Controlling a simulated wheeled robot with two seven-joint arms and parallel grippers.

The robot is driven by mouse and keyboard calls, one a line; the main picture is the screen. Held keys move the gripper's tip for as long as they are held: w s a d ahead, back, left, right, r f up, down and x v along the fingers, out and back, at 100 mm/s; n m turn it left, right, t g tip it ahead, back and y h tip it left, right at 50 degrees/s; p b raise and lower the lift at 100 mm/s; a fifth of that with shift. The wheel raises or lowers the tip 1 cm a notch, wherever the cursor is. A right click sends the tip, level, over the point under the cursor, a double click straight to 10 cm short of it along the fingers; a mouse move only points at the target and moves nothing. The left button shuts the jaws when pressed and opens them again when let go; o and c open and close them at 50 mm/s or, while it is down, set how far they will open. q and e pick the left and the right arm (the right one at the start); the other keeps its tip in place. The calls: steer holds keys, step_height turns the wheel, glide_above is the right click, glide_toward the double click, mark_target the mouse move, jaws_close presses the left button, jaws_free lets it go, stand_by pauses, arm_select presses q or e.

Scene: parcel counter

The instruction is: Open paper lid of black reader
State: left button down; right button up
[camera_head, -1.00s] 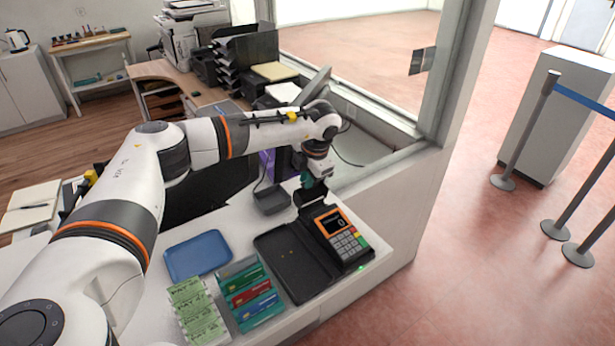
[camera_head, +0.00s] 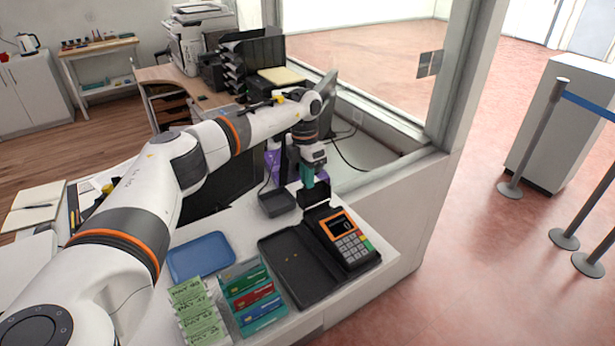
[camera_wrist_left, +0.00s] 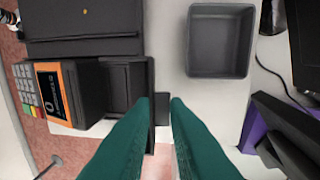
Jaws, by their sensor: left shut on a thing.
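The black reader (camera_head: 351,250) stands on the white counter, with an orange-framed screen, a grey keypad and some coloured keys. It also shows at the left of the left wrist view (camera_wrist_left: 90,92). Its black paper lid (camera_head: 316,194) stands raised at the reader's far end, by the open paper bay (camera_wrist_left: 127,87). My left gripper (camera_head: 309,186) points down there, its teal fingers (camera_wrist_left: 161,100) shut on the lid's dark edge (camera_wrist_left: 162,110). The fingers partly hide the lid. My right gripper is not in view.
An open black folder (camera_head: 292,266) lies left of the reader. A small dark grey tray (camera_head: 277,203) sits close beside my gripper. A blue tray (camera_head: 202,257), a card holder (camera_head: 250,297) and green slips (camera_head: 198,312) lie nearer. A window ledge rises behind.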

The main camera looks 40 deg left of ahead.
arm_select(q)
steer(key=c, duration=1.5)
jaws_free()
steer(key=shift+o, duration=0.2)
step_height(320, 180, up, 12)
steer(key=b, duration=0.2)
steer(key=shift+w+a+b, duration=0.2)
steer(key=shift+a+b, duration=0.1)
steer(key=shift+a, duration=0.15)
